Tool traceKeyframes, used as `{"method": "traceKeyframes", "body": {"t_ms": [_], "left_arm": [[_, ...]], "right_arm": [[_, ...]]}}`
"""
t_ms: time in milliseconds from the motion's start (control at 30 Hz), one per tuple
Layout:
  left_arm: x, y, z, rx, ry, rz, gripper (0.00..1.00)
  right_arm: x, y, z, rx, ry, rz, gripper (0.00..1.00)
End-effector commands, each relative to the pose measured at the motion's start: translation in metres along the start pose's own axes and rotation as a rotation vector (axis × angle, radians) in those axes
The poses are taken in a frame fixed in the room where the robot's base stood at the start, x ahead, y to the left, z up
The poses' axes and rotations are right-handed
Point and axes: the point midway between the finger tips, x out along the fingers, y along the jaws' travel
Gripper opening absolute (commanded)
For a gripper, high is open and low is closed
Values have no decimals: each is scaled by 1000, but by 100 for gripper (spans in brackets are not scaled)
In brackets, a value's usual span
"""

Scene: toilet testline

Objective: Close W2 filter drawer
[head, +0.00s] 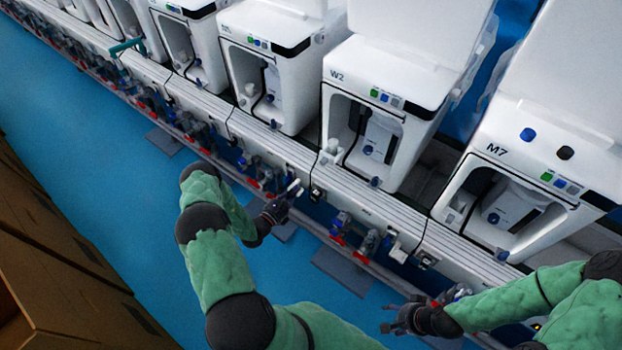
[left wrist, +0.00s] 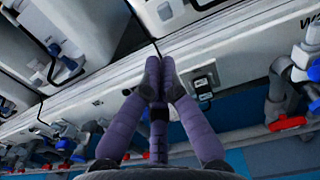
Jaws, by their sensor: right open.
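The W2 machine (head: 347,78) is a white unit in the middle right of the head view, with an open front bay. Inside the bay is a white inner unit (head: 381,135) with a blue round part. I cannot make out which part is the filter drawer or how far out it stands. My left gripper (head: 293,188) is below and left of W2, by the front rail. In the left wrist view its fingers (left wrist: 155,75) meet at the tips in front of the rail, with nothing seen between them. My right gripper (head: 390,316) is open, low in the head view.
The M7 machine (head: 497,150) stands right of W2, and more white machines (head: 280,60) stand left. A white rail (head: 290,150) runs along their fronts, with pipes and red-handled valves (head: 337,238) below. Blue floor (head: 70,170) is clear; brown boxes (head: 50,240) stand at left.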

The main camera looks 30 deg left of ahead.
Motion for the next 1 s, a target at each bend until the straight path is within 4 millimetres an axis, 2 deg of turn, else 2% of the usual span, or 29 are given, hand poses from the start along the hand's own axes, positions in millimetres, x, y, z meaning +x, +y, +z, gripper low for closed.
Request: {"method": "traceKeyframes", "body": {"t_ms": [167,700,1000], "left_arm": [[19,-1,-1,0,-3,-2,0],[115,-2,-2,0,-1,-4,0],[137,-1,-1,-1,1,-2,0]], "right_arm": [[6,2,0,0,0,0,60],[35,12,-1,0,0,0,60],[42,15,-2,0,0,0,60]]}}
